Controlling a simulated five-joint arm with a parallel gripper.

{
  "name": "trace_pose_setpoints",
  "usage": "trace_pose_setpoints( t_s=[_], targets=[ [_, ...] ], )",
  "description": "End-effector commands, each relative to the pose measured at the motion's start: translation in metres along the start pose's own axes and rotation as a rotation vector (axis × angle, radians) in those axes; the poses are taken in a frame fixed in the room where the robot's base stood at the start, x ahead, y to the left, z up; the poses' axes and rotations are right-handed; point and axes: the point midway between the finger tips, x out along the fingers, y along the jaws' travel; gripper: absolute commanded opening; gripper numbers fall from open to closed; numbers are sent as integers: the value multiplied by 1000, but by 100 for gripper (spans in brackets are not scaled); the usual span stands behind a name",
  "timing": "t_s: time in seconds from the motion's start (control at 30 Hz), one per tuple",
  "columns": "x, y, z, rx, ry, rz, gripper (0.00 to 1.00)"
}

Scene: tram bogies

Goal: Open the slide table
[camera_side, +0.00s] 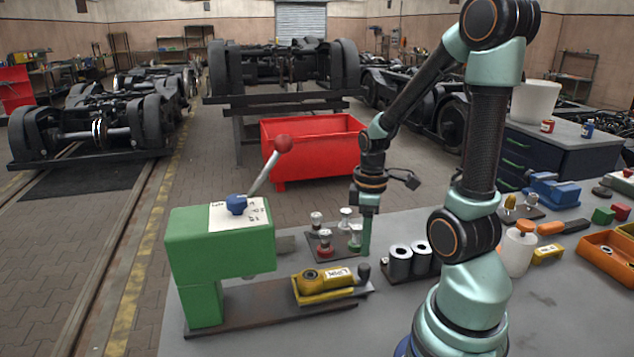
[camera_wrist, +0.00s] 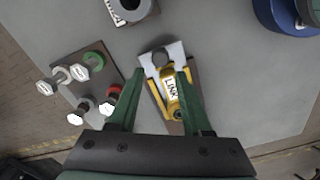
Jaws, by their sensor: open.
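The slide table (camera_side: 245,303) is a dark flat rail under a green press (camera_side: 220,242). At its right end sits a yellow holder (camera_side: 302,297) with a yellow link (camera_side: 322,278), to the right of the press head and not under it. A black knob (camera_side: 364,271) stands at the table's right end; in the wrist view a dark round knob (camera_wrist: 160,57) shows by a pale plate (camera_wrist: 178,52). My gripper (camera_side: 365,252) is open and empty, above the knob end. In the wrist view its green fingers (camera_wrist: 160,76) straddle the knob and link, apparently without touching.
Grey cylinders (camera_side: 410,260) stand close on the right. The press has a red-balled lever (camera_side: 283,144). The bench front (camera_side: 290,338) is clear.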

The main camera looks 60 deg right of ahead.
Motion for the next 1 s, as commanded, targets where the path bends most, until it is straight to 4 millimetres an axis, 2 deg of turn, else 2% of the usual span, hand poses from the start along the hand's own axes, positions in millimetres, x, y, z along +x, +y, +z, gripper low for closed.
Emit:
trace_pose_setpoints(
  t_s=[0.1, 0.3, 0.77, 0.87, 1.0],
  targets=[
    [-20, 1, -1, 0, 4, 6, 49],
    [-39, 1, 0, 0, 2, 3, 49],
    [-45, -1, -3, 3, 5, 7, 49],
    [-54, -8, -17, 23, 32, 41, 49],
    [-80, -34, -55, 93, 133, 114, 49]
  ],
)
